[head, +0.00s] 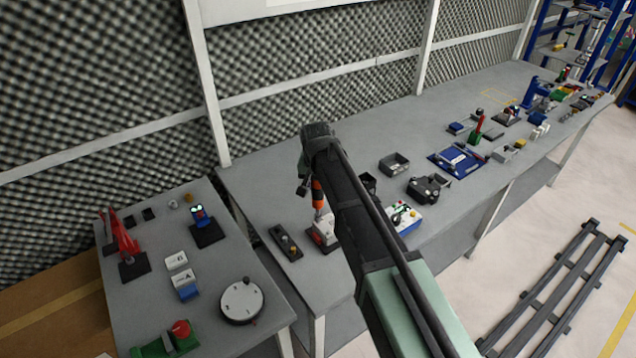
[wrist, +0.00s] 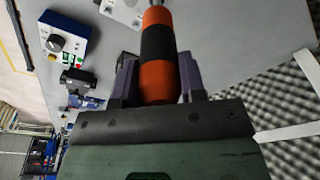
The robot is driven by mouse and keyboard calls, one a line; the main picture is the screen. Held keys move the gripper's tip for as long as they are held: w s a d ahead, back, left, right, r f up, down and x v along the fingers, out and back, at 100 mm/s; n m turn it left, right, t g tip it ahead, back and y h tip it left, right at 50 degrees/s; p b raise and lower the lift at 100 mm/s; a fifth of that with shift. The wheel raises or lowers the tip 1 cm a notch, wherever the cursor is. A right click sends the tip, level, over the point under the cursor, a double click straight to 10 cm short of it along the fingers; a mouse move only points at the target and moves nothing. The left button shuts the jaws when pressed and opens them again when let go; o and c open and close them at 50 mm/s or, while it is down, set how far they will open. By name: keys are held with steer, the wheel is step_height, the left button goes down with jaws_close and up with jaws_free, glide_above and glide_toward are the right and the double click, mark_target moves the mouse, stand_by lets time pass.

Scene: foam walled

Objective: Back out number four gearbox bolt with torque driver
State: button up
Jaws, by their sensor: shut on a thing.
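The torque driver (head: 318,196) has an orange and black handle and stands roughly upright. My gripper (wrist: 158,76) is shut on its handle (wrist: 158,45), with a dark finger on each side. The gearbox (head: 324,231) is a pale grey housing with some red on it, on a dark base directly below the driver. A pale plate with holes, likely part of the gearbox (wrist: 122,11), shows at the top of the wrist view. The driver's shaft points down at the gearbox. I cannot tell whether its tip touches a bolt, and the bolt numbers are not readable.
A dark tray with small parts (head: 286,243) lies left of the gearbox. A blue and white control box (head: 404,219) stands to the right, beyond my arm. Open bins (head: 395,163) and a black device (head: 429,188) are farther right. A foam wall (head: 290,105) runs behind the bench.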

steer(key=shift+f+b, duration=0.6)
stand_by(0.7)
steer(key=shift+r+p, duration=0.55)
stand_by(0.7)
steer(key=shift+r+p, duration=2.35)
steer(key=shift+p, duration=0.05)
